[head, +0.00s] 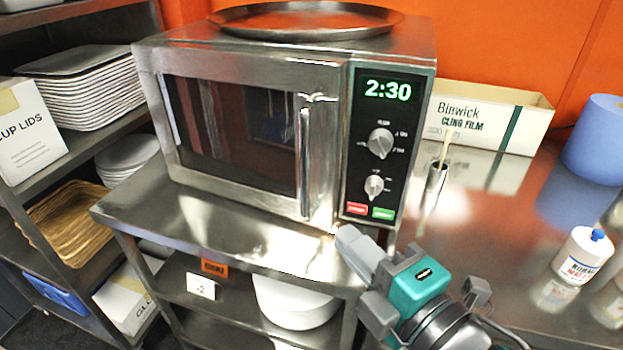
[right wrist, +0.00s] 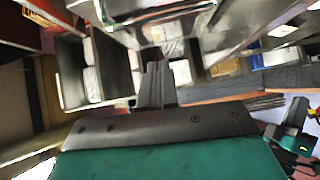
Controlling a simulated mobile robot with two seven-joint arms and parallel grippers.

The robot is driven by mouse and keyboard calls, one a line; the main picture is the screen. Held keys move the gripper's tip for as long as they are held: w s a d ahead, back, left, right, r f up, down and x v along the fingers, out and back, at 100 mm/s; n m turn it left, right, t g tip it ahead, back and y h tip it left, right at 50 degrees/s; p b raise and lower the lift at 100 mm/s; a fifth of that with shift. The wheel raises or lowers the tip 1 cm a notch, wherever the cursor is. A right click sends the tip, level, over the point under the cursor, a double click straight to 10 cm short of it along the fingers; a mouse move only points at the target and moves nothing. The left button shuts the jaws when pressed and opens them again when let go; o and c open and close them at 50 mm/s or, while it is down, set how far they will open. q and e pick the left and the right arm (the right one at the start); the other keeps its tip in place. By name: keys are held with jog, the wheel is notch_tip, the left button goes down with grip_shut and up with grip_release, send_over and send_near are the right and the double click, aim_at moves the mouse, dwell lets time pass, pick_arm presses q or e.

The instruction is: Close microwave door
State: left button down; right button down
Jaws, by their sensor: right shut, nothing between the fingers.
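The steel microwave (head: 385,45) stands on a metal shelf unit in the head view, its green display reading 2:30. Its door (head: 235,130), with a dark window and an upright bar handle (head: 304,160) at its right side, looks flush with the control panel; I cannot tell whether a thin gap is left. My right gripper (head: 350,242) is shut and empty, with its fingertips just below the front lower right of the microwave, close to the counter edge. Its shut fingers also show in the right wrist view (right wrist: 153,85).
A round tray (head: 305,20) lies on the microwave. To the right are a cling film box (head: 485,118), a small metal holder (head: 435,185), a blue roll (head: 595,140) and a white bottle (head: 582,255). Shelves with stacked trays (head: 80,90) stand at left.

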jog(key=w+d+b+x, duration=0.1)
jog(key=b+x, duration=0.1)
jog(key=x, duration=1.1)
jog(key=shift+d+r+n, duration=0.35)
jog(key=shift+d+n, duration=0.05)
jog(key=shift+w, duration=0.1)
jog(key=w+d, duration=0.1)
jog(key=w, duration=0.1)
jog(key=w+d+p, duration=0.1)
jog(key=w, duration=0.1)
jog(key=shift+d+r, duration=0.1)
jog(key=shift+d, duration=0.3)
